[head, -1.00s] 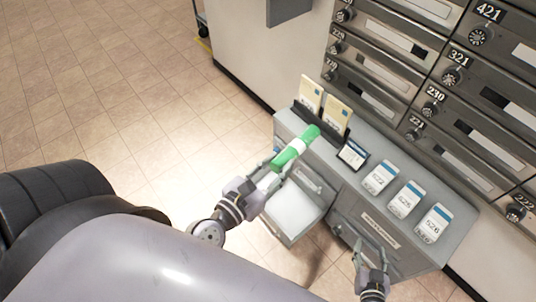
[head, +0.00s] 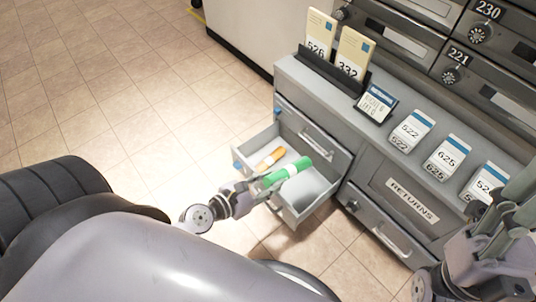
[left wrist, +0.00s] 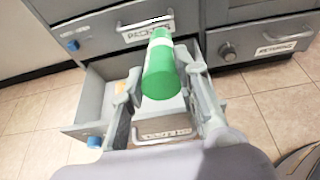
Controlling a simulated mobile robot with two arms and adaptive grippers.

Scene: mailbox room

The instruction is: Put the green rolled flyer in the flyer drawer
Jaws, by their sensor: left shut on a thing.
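My left gripper (head: 264,182) is shut on the green rolled flyer (head: 288,171), a green roll with a white band. It holds the flyer tilted above an open grey drawer (head: 306,204) low in the cabinet. In the left wrist view the flyer (left wrist: 160,75) lies between the two fingers, its near end toward the camera, with the open drawer (left wrist: 84,112) below. An orange roll (head: 270,159) lies inside the drawer. The drawer's own label cannot be read. My right gripper (head: 500,225) is at the right edge of the head view; its finger opening is unclear.
Above the open drawer is a closed drawer (head: 313,132), its label partly hidden in the wrist view. A compartment marked RETURNS (head: 412,200) is to the right. Cards (head: 411,130) and a holder with envelopes (head: 335,75) stand on the cabinet top. Floor is clear at left.

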